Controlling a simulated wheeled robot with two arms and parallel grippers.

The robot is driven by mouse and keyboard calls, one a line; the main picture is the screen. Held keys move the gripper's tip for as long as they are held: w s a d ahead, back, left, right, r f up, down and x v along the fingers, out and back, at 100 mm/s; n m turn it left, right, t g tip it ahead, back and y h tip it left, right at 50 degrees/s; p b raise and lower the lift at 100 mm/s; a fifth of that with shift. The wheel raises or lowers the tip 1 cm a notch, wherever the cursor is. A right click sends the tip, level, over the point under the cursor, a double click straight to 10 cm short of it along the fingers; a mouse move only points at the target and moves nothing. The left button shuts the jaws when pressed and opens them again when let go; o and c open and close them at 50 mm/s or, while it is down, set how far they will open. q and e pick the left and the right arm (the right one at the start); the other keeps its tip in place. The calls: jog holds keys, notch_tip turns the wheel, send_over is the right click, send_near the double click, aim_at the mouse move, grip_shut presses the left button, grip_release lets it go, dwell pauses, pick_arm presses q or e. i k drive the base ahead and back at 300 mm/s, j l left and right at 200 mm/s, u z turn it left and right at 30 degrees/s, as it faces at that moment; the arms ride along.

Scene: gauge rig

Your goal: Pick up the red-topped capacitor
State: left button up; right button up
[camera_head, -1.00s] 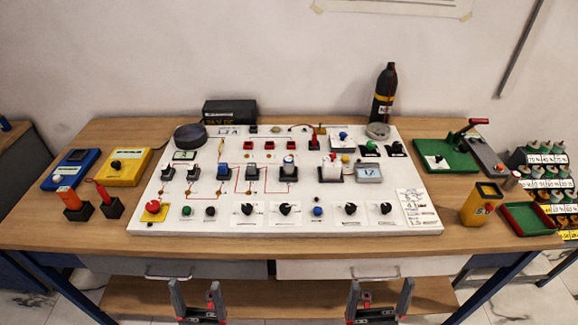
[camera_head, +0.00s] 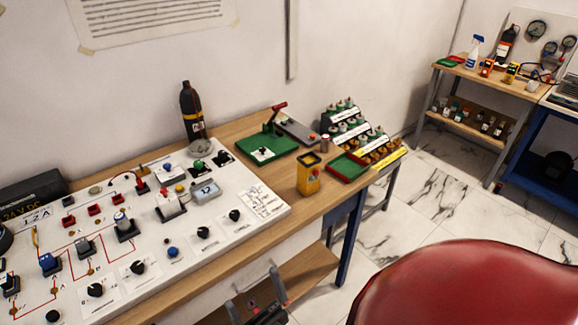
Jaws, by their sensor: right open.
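I cannot single out a red-topped capacitor with certainty. A tiered rack (camera_head: 349,137) with white and yellow labels stands at the right end of the workbench and holds several small cylinders. Those on the upper rows look green and pale, those on the lowest row orange-brown. A small upright cylinder (camera_head: 325,144) with a dull reddish top stands just left of the rack; its details are too small to tell. My right gripper (camera_head: 252,287) is open and empty at the bottom edge, in front of the bench and well away from the rack. My left gripper is out of view.
The white gauge panel (camera_head: 218,222) fills the bench's left part. A large red rounded seat (camera_head: 470,285) is at lower right. Another bench (camera_head: 462,72) stands beyond.

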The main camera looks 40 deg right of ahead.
aim_at(324, 143)
jog(key=z, duration=1.45)
jog(key=i+l+u, duration=0.15)
jog(key=i+l, duration=0.15)
jog(key=l, duration=0.15)
